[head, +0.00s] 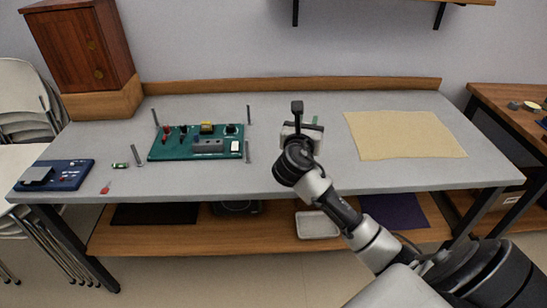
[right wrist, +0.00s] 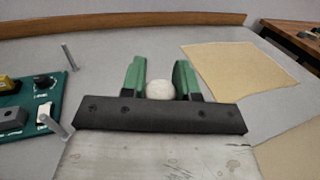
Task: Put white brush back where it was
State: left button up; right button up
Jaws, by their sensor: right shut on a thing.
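My right gripper (head: 303,122) is over the grey table, right of the green board. In the right wrist view, its two green fingers (right wrist: 160,76) stand on either side of a rounded white thing, the white brush (right wrist: 160,90), and are shut on it. Only a pale rounded end of the brush shows; the rest is hidden by the gripper, and I cannot make it out in the head view. My left gripper is not in view.
A green board (head: 182,154) with switches and parts lies left of the gripper, with thin upright posts around it. A tan mat (head: 405,135) lies to the right. A wooden ledge (head: 290,86) runs along the back.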

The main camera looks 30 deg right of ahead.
jog(key=w+a+f+b, duration=0.1)
jog(key=w+f, duration=0.1)
jog(key=f, duration=0.1)
jog(key=w+a+f+b, duration=0.1)
jog(key=w+a+f, duration=0.1)
jog(key=w, duration=0.1)
jog(key=w+a+f, duration=0.2)
jog(key=f, duration=0.1)
jog(key=shift+w+f+b, duration=0.2)
jog(key=shift+f+b, duration=0.15)
jog(key=shift+b, duration=0.05)
jog(key=shift+f, duration=0.4)
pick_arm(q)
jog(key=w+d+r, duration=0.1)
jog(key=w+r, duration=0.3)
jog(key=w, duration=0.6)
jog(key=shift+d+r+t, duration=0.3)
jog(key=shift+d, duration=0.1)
pick_arm(e)
jog(key=shift+r, duration=0.1)
jog(key=o, duration=0.9)
